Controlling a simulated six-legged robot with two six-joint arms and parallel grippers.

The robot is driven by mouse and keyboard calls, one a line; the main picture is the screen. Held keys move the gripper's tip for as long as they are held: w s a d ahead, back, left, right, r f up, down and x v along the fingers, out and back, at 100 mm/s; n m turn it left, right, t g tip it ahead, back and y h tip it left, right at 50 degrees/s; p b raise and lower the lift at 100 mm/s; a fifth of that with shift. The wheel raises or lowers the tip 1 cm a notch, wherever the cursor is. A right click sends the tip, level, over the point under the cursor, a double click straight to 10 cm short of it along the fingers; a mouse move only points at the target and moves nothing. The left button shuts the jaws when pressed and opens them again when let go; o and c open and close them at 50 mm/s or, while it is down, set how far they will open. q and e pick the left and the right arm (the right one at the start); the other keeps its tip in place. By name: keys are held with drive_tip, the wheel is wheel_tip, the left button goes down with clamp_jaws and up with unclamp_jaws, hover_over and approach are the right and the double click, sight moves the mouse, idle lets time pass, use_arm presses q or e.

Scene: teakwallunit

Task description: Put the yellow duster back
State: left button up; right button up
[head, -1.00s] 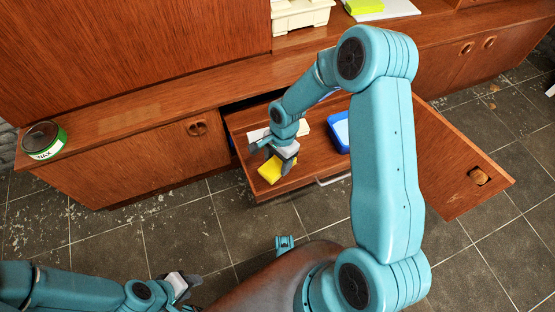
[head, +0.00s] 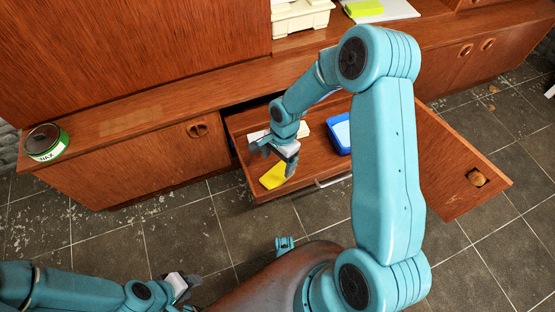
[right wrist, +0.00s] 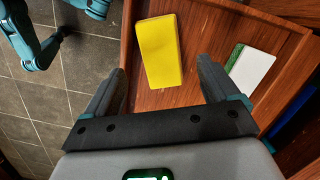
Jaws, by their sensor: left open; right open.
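The yellow duster (head: 272,177) lies in the front left corner of the open drawer (head: 318,172). It looks flat on the drawer floor in the right wrist view (right wrist: 160,50). My right gripper (head: 272,162) is open just above the duster. In the right wrist view its fingers (right wrist: 162,78) are spread to either side of the duster's near end, with nothing gripped. My left gripper (head: 186,288) is open and empty, low over the floor at the bottom left, partly cut off by my own body.
A blue tray (head: 340,135) and a white and green item (right wrist: 252,70) also lie in the drawer. A wax tin (head: 45,142) stands on the ledge at left.

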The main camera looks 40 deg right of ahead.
wheel_tip(320, 180, up, 11)
drive_tip(key=d+p, duration=0.2)
drive_tip(key=p, duration=0.1)
drive_tip(key=s+a+f+n+y, duration=0.2)
drive_tip(key=s+a+f+n, duration=1.2)
drive_tip(key=a, duration=0.3)
drive_tip(key=shift+s+t, duration=0.4)
